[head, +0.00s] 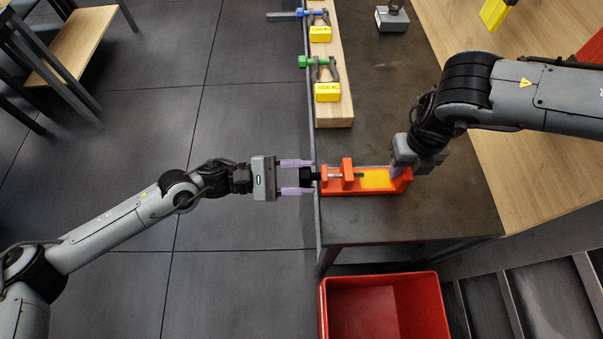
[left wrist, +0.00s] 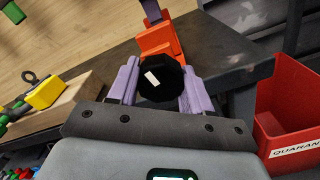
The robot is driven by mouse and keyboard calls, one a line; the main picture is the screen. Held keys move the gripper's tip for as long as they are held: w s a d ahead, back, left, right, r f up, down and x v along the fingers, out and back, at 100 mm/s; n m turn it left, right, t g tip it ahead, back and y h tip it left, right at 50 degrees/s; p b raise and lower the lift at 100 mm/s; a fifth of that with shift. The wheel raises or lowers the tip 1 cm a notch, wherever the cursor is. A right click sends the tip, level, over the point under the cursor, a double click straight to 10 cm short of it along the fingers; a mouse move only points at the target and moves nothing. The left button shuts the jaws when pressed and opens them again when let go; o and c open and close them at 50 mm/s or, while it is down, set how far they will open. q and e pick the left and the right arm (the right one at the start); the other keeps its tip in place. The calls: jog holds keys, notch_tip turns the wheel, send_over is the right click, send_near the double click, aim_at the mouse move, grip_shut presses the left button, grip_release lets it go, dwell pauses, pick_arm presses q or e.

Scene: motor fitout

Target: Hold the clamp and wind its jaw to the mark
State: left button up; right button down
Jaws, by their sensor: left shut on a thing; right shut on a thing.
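The orange clamp (head: 347,188) lies on the dark bench near its left edge, with a yellow strip along its bed. It also shows in the left wrist view (left wrist: 158,42). Its black knob (head: 309,177) sticks out past the bench edge on the left; in the left wrist view the knob (left wrist: 163,82) has a white mark on its face. My left gripper (head: 306,177) is shut on the knob, with one purple finger on each side. My right gripper (head: 398,172) is shut on the right end of the clamp; its fingertips are partly hidden. The jaw mark is not clearly visible.
A wooden board (head: 332,98) with shackles and yellow tags lies behind the clamp. A grey block (head: 391,20) stands further back. A red bin (head: 385,305) stands in front, below the bench. The bench between clamp and board is clear.

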pick_arm(q)
jog(key=shift+r+m, duration=0.15)
jog(key=shift+m, duration=0.95)
jog(key=o, duration=1)
jog(key=shift+o, duration=0.2)
jog(key=shift+a, duration=0.1)
jog(key=a, duration=1.1)
jog(key=shift+a, duration=0.4)
pick_arm(e)
jog(key=c, duration=0.8)
grip_release()
